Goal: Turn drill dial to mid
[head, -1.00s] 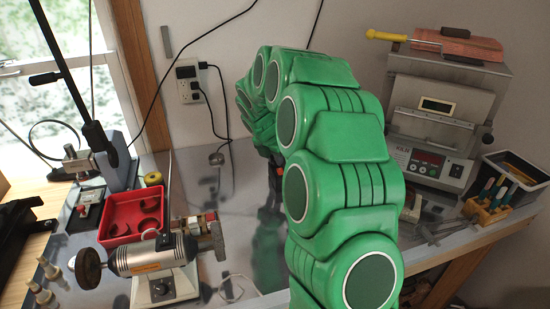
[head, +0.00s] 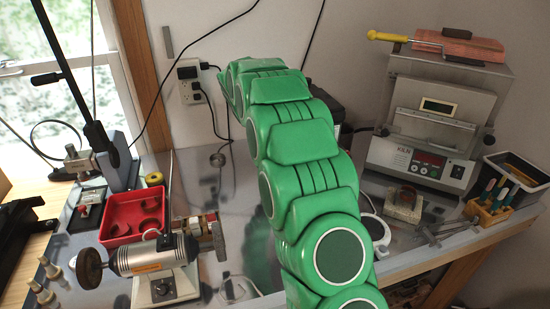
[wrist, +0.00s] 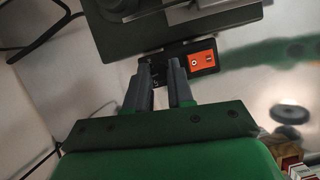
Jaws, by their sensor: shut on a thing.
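The panel sits at the edge of a large dark machine (wrist: 140,28), which seems to be the drill. Its fingers are close together with a narrow gap, closed around what seems to be the drill dial. The dial itself is hidden between the fingertips, so its setting cannot be read. In the head view my green arm hides the gripper and most of a black machine (head: 328,103) by the wall.
A bench grinder (head: 150,258) and a red tray (head: 136,214) stand at the left. A kiln (head: 425,150) is at the back right, with a tool holder (head: 492,212) before it. A wall outlet with cables (head: 190,82) is behind. Some bench surface between is clear.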

